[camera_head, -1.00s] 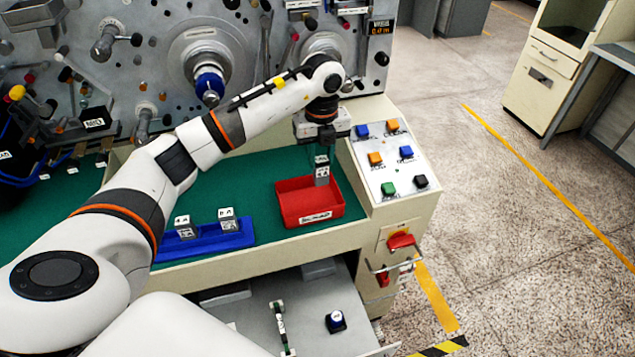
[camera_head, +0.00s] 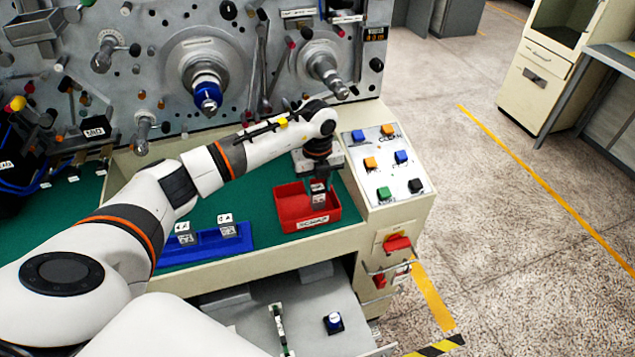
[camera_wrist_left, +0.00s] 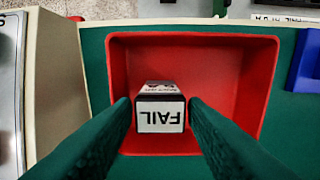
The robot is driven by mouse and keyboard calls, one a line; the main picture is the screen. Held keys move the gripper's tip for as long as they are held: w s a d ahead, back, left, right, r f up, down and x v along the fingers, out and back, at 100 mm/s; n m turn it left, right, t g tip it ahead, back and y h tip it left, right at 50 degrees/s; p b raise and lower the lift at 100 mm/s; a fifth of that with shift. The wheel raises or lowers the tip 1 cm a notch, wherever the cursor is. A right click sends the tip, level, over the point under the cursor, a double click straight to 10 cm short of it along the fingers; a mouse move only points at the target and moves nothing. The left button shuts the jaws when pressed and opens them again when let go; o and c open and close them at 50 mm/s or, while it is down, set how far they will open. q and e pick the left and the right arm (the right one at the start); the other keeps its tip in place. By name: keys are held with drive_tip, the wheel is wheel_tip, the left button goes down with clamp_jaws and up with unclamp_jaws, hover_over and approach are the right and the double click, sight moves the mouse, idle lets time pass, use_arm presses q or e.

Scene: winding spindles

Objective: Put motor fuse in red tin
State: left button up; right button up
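The motor fuse (camera_head: 318,199), a small block with white labels, is within the walls of the red tin (camera_head: 296,222). In the head view my left gripper (camera_head: 318,184) points down into the tin and is shut on the fuse's upper part. Whether the fuse touches the tin floor is hard to tell. My right gripper is out of view.
A blue tray (camera_head: 205,249) with two similar blocks (camera_head: 227,226) sits left of the tin on the green bench top. A button panel (camera_head: 388,165) stands to the right. The spindle machine (camera_head: 205,70) rises behind. An open drawer (camera_head: 280,325) lies below.

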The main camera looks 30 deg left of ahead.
sight(318, 187)
use_arm(q)
drive_tip(key=shift+o, duration=1)
drive_tip(key=shift+r, duration=0.3)
drive_tip(key=shift+w+r, duration=0.1)
drive_tip(key=shift+r, duration=0.25)
wheel_tip(318, 187, up, 11)
drive_tip(key=b, duration=0.4)
